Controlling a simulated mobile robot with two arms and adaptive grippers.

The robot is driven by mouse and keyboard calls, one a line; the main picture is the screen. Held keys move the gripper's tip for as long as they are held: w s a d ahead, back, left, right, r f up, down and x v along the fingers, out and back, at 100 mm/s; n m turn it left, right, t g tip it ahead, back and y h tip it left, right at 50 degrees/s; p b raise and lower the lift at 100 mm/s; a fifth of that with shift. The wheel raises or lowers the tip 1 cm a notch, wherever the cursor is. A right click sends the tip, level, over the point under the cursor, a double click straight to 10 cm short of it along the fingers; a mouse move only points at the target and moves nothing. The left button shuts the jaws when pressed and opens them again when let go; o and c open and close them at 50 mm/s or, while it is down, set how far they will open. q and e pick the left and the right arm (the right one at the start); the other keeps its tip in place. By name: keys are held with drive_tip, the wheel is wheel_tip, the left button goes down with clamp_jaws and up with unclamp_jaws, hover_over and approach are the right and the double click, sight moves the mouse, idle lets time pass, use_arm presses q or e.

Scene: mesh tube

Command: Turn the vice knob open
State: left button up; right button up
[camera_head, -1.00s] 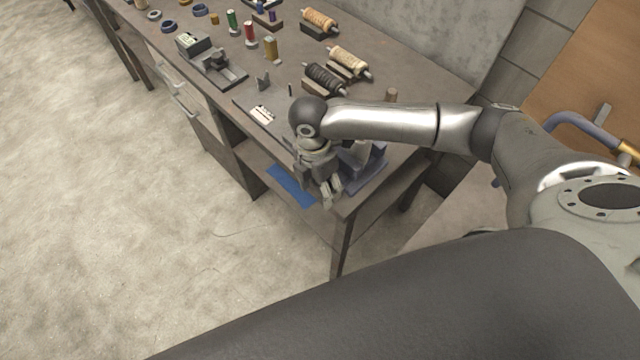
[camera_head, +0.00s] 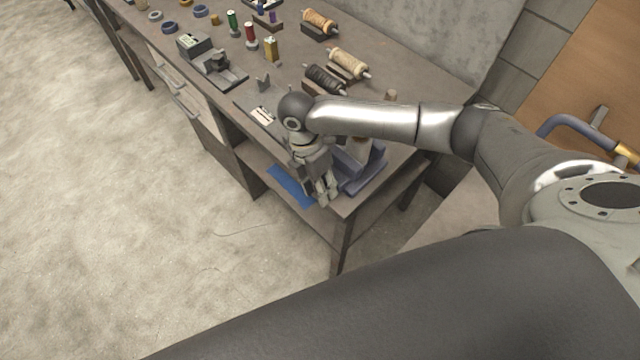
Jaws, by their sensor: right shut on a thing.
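The vice (camera_head: 366,172), a blue-grey block on a base, stands at the near right corner of the workbench. My right gripper (camera_head: 326,197) points down at the bench's front edge, just left of the vice. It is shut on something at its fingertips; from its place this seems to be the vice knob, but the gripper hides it. My right arm crosses over the bench and covers part of the vice. My left gripper is not in view.
The workbench (camera_head: 405,165) holds several wire spools (camera_head: 347,63), thread reels (camera_head: 250,35) and a small grey machine (camera_head: 212,62) farther back. A blue sheet (camera_head: 290,186) lies below the front edge. A wall (camera_head: 430,35) rises behind. The floor at left is clear.

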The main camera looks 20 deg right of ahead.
drive_tip(key=shift+w+a+g+h, duration=0.15)
drive_tip(key=shift+g+h, duration=0.15)
drive_tip(key=shift+g, duration=0.4)
drive_tip(key=shift+w+f+g+h+b, duration=0.1)
drive_tip(key=shift+g+h+b, duration=0.35)
drive_tip(key=shift+g, duration=1.15)
drive_tip(key=shift+g+h, duration=0.25)
drive_tip(key=shift+g, duration=0.05)
drive_tip(key=o, duration=1)
drive_tip(key=shift+o, duration=0.2)
